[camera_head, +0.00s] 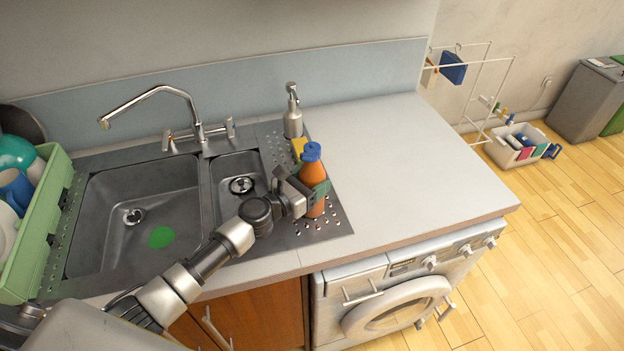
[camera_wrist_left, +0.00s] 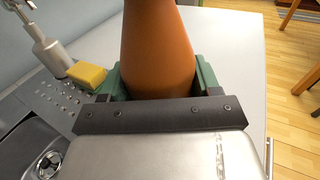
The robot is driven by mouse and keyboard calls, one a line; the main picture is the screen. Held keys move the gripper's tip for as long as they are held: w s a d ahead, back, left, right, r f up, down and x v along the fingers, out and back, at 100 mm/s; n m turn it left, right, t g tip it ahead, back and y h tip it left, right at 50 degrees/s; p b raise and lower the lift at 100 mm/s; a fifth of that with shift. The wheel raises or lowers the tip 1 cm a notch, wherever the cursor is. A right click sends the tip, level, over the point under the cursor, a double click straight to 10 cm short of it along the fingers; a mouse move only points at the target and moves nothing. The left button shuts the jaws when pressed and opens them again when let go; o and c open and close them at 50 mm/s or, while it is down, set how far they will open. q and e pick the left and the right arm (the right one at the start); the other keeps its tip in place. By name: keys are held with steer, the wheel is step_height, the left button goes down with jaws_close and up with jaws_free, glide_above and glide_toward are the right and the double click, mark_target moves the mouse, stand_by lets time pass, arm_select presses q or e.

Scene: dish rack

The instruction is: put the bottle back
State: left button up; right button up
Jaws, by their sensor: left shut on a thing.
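An orange bottle with a blue cap (camera_head: 312,166) stands upright over the perforated metal drainboard at the right end of the sink. My left gripper (camera_head: 306,192) is shut on the bottle, one finger on each side of its body. In the left wrist view the bottle (camera_wrist_left: 158,45) fills the space between the green-padded fingers of the left gripper (camera_wrist_left: 158,85). The bottle's cap is outside that view. Whether its base touches the drainboard I cannot tell for sure. My right gripper is not in view.
A yellow sponge (camera_head: 298,147) and a metal soap dispenser (camera_head: 292,112) stand just behind the bottle. The double sink (camera_head: 150,195) with its tap (camera_head: 165,95) lies to the left, beside a green dish rack (camera_head: 45,225). The white countertop (camera_head: 400,160) to the right is clear.

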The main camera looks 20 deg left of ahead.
arm_select(q)
steer(key=shift+f, duration=0.2)
steer(key=o, duration=0.8)
steer(key=shift+f, duration=0.1)
steer(key=b+v, duration=0.2)
steer(key=v, duration=0.8)
steer(key=shift+s+a, duration=0.2)
steer(key=shift+s, duration=0.15)
steer(key=shift+c, duration=0.2)
jaws_close()
stand_by(0.9)
